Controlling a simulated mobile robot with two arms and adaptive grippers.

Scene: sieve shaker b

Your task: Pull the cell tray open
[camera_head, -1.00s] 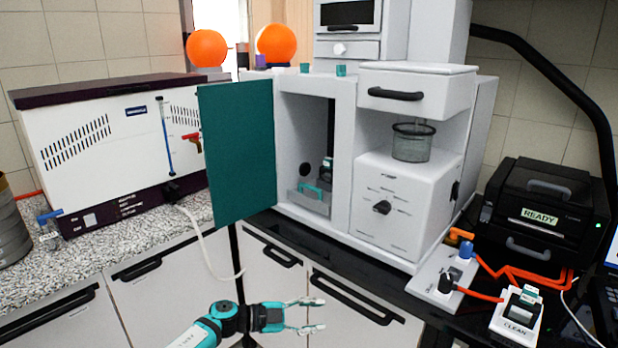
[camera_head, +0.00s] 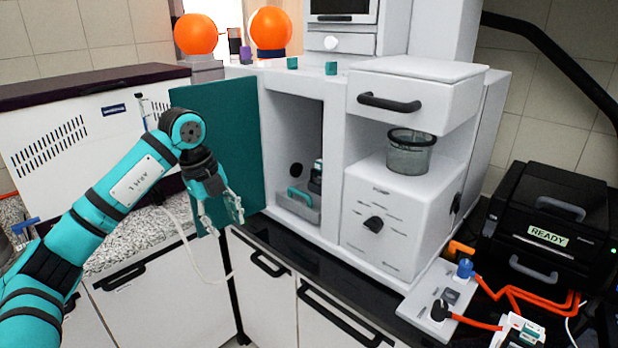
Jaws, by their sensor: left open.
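The cell tray (camera_head: 301,208) is a small grey tray with a teal handle (camera_head: 299,195), low inside the open left compartment of the white machine (camera_head: 335,150). A small dark-and-light item (camera_head: 316,178) stands at its right rear. The teal door (camera_head: 240,140) of this compartment stands open to the left. My left gripper (camera_head: 221,222) is open and empty. It hangs pointing down in front of the teal door, to the left of the tray and apart from it. My right gripper is not in view.
A black device reading READY (camera_head: 546,222) stands at the right. A control plate (camera_head: 437,301) with orange cables lies in front. A white cable hangs behind my left arm.

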